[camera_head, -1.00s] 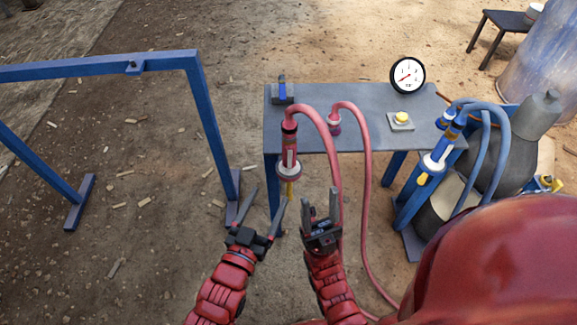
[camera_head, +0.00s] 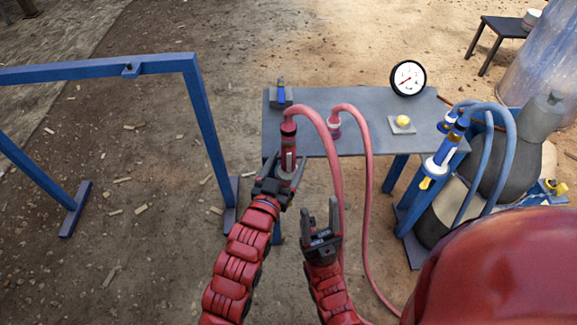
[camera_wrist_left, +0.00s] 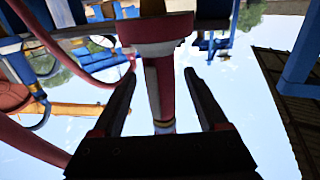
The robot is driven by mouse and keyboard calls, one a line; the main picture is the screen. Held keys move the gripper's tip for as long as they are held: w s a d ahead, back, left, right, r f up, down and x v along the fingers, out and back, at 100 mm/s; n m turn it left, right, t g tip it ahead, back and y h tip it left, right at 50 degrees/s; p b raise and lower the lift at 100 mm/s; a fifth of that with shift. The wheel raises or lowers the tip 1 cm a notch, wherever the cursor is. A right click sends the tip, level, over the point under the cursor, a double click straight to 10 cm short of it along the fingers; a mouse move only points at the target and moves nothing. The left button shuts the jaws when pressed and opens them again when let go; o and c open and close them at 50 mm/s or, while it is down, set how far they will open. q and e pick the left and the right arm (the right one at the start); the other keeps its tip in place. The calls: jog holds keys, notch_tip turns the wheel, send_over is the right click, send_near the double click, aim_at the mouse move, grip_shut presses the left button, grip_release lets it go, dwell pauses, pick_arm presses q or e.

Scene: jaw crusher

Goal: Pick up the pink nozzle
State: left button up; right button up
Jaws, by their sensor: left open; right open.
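The pink nozzle (camera_head: 288,141) hangs upright at the front left edge of the grey table, with a pink hose (camera_head: 327,135) curving from its top. My left gripper (camera_head: 287,164) is open, its fingers on either side of the nozzle's lower part. In the left wrist view the nozzle (camera_wrist_left: 158,40) stands between the two spread fingers of the left gripper (camera_wrist_left: 160,74), with gaps visible beside it. The lower end of the nozzle is partly hidden by the gripper in the head view. My right gripper (camera_head: 320,208) is open and empty, lower and to the right.
The grey table (camera_head: 365,140) carries a gauge (camera_head: 408,78), a yellow button (camera_head: 402,121) and a small blue-and-grey fixture (camera_head: 281,95). A blue nozzle (camera_head: 437,163) with blue hoses is at its right. A blue frame (camera_head: 208,130) stands left. The pink hose hangs near my right gripper.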

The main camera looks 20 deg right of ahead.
pick_arm(q)
jog(key=shift+w+d+r, duration=0.1)
jog(key=shift+w+d, duration=0.35)
jog(key=shift+w, duration=0.1)
jog(key=shift+c, duration=0.3)
grip_shut()
notch_tip(320, 180, up, 18)
jog(key=p, duration=0.3)
notch_tip(320, 180, up, 20)
jog(key=p, duration=0.9)
dwell(0.7)
